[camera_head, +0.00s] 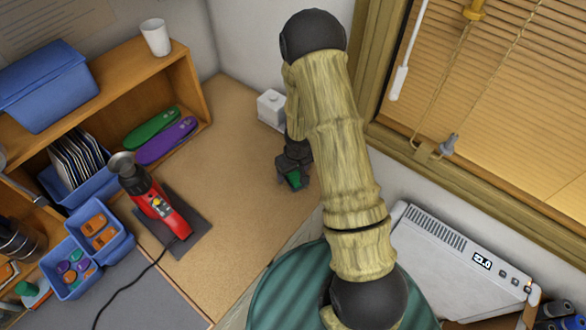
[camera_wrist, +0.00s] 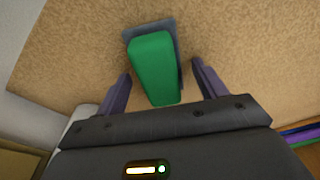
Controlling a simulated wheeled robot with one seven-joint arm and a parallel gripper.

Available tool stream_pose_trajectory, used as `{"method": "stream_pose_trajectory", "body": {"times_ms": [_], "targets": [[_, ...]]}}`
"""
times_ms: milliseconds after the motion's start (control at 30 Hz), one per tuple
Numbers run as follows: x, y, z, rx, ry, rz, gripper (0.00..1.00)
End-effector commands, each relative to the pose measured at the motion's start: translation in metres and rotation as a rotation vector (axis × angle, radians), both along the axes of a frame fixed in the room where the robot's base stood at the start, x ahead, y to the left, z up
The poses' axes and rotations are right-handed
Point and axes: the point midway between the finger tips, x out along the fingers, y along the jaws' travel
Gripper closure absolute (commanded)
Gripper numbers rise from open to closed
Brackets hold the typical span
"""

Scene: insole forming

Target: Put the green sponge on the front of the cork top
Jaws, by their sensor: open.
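The green sponge (camera_wrist: 155,68) lies on the tan cork top (camera_wrist: 70,50) in the wrist view, with a grey flat piece showing under or behind it. My gripper (camera_wrist: 161,72) is open, with one dark finger on each side of the sponge's near end and gaps on both sides. In the head view my gripper (camera_head: 293,182) is low over the right part of the cork top (camera_head: 235,220), and a bit of the green sponge (camera_head: 295,179) shows at its tip. The arm and gripper hide the rest of it.
A white box (camera_head: 271,107) stands behind my gripper by the wall. A red tool (camera_head: 162,208) on a grey mat is to the left. A wooden shelf (camera_head: 185,62) holds green and purple insoles. The cork between is clear. A white heater (camera_head: 450,262) is right.

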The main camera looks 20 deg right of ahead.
Motion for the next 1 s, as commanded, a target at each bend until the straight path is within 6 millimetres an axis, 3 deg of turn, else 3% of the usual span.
{"method": "stream_pose_trajectory", "body": {"times_ms": [267, 700, 1000], "targets": [[-0.003, -0.001, 0.026, 0.002, -0.004, -0.004, 0.29], [-0.015, -0.004, 0.105, 0.001, -0.004, -0.002, 0.29], [-0.018, -0.004, 0.119, 0.0, 0.001, 0.001, 0.29]]}}
